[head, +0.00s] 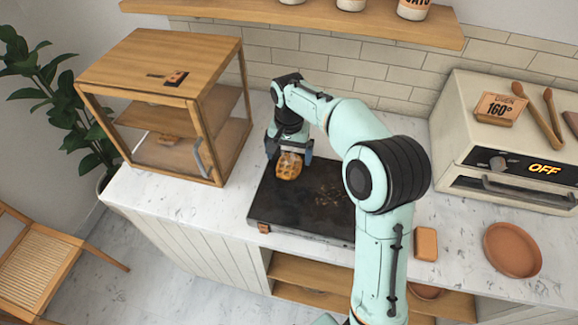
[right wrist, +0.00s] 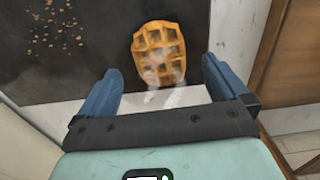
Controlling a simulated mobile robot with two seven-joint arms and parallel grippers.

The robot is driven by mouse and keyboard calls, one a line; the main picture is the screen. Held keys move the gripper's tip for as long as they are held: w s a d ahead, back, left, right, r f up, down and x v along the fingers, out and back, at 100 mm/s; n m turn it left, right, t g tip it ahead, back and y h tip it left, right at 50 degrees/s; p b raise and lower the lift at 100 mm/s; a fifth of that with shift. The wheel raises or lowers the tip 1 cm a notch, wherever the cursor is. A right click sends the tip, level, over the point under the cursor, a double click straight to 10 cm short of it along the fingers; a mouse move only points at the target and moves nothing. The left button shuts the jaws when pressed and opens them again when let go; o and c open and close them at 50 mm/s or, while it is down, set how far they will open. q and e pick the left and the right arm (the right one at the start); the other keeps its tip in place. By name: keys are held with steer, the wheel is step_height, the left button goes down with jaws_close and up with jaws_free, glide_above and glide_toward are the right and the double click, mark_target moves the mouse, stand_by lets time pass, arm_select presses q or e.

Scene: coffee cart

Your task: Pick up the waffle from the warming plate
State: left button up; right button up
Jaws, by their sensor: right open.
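The waffle (head: 289,166) is golden brown with a square grid and lies on the left back part of the black warming plate (head: 290,207). My right gripper (head: 289,151) is over the back edge of the plate, close to the waffle. In the right wrist view the waffle (right wrist: 159,52) shows ahead of the open fingers (right wrist: 160,88), roughly centred between them and not gripped. Pale wisps like steam show at its near edge. Whether the fingers are level with the waffle I cannot tell. My left gripper is not in view.
A wooden display case (head: 170,95) stands left of the plate. An oven (head: 515,140) reading OFF stands at the right. Crumbs (head: 330,194) lie on the plate. A terracotta dish (head: 512,249) and a small orange block (head: 425,243) are on the counter. A shelf (head: 300,20) runs above.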

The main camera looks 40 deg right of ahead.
mark_target(289, 164)
step_height(289, 164, down, 4)
steer(key=shift+r, duration=0.2)
steer(key=shift+c, duration=0.3)
steer(key=c, duration=1.1)
steer(key=shift+w+r, duration=0.1)
